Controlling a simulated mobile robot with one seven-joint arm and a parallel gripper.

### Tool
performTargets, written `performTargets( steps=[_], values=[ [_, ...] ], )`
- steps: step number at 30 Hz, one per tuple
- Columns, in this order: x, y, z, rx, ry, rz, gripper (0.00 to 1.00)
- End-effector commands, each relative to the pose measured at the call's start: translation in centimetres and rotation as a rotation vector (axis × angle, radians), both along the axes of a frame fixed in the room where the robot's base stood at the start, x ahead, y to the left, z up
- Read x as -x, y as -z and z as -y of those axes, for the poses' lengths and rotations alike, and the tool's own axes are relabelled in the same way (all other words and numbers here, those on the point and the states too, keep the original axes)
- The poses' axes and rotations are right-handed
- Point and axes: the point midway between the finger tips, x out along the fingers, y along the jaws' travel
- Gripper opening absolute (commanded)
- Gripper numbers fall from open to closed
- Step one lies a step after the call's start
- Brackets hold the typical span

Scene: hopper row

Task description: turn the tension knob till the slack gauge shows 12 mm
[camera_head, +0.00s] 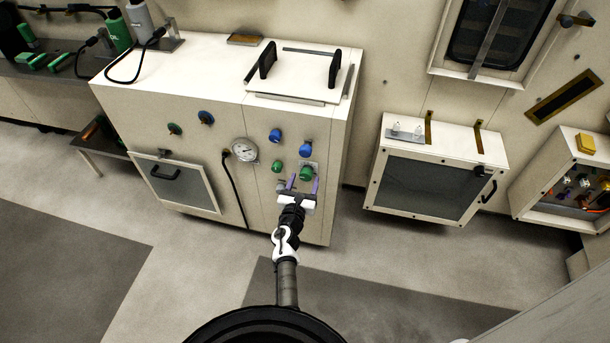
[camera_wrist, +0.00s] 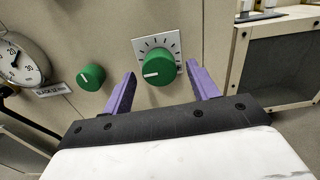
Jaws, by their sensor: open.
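A large green knob (camera_wrist: 158,68) with a white pointer line sits on a square white plate with tick marks; it also shows in the head view (camera_head: 306,174). No tension label is legible. My gripper (camera_wrist: 158,88) has two purple fingers, open, one on each side of this knob. I see a gap on both sides in the wrist view; depth to the knob is hard to tell. In the head view my gripper (camera_head: 302,186) is in front of the panel. The round white slack gauge (camera_wrist: 20,62) is partly cut off; it shows whole in the head view (camera_head: 245,150). Its needle reading is too small to tell.
A smaller green knob (camera_wrist: 91,77) is left of the plate, beside a label (camera_wrist: 50,89) that seems to read slack 12 mm. Two blue knobs (camera_head: 275,135) (camera_head: 305,149) are above. A black cable (camera_head: 235,188) hangs below the gauge. A windowed box (camera_head: 432,180) is at right.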

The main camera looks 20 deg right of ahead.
Motion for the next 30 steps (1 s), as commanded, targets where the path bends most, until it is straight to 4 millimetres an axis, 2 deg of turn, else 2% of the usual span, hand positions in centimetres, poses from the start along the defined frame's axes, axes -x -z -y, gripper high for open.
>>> performTargets(
  steps=[12, 22, 30],
  values=[
    [0.05, 0.00, 0.02, 0.000, -0.001, 0.000, 0.59],
    [0.04, -0.01, 0.02, 0.000, -0.001, 0.000, 0.16],
    [0.02, 0.09, 0.01, -0.020, -0.001, 0.013, 0.14]
  ],
)
